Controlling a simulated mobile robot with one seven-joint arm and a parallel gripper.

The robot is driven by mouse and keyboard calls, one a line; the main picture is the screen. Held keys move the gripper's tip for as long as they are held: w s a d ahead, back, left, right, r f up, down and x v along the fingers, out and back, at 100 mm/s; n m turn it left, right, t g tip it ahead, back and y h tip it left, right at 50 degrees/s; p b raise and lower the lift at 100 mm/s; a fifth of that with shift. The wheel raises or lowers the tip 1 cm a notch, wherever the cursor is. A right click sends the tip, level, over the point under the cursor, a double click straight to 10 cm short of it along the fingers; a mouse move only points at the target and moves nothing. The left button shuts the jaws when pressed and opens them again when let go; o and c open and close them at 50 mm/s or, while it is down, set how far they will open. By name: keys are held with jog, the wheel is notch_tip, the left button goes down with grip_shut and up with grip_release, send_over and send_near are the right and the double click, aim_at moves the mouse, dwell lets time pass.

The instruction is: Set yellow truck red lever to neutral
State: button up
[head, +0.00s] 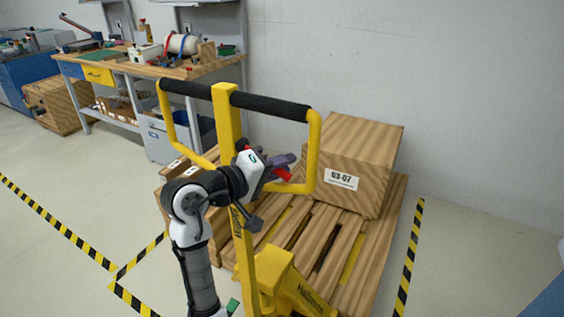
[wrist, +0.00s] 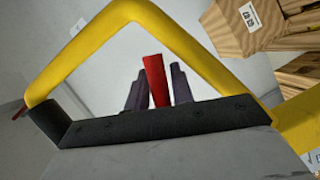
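The yellow pallet truck (head: 228,130) stands upright, with a looped yellow handle that has a black grip (head: 270,106) on top. Its red lever (head: 283,175) shows by the right side of the loop. My gripper (head: 277,167) reaches through the handle loop from the left, at the lever. In the wrist view, the red lever (wrist: 155,80) stands between the two dark fingers of my gripper (wrist: 158,76). The fingers are apart, one on each side, with narrow gaps to the lever. The lever's base is hidden behind the dark edge of my gripper body.
The truck's forks are under a wooden pallet (head: 290,232) carrying a wooden box (head: 358,155) labelled 03-07. A workbench (head: 150,68) stands behind at left against the wall. The yellow handle frame (wrist: 195,45) closely surrounds my gripper.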

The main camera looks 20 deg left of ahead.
jog(key=shift+w+d, duration=0.1)
jog(key=shift+w, duration=0.1)
jog(key=shift+c, duration=0.2)
grip_shut()
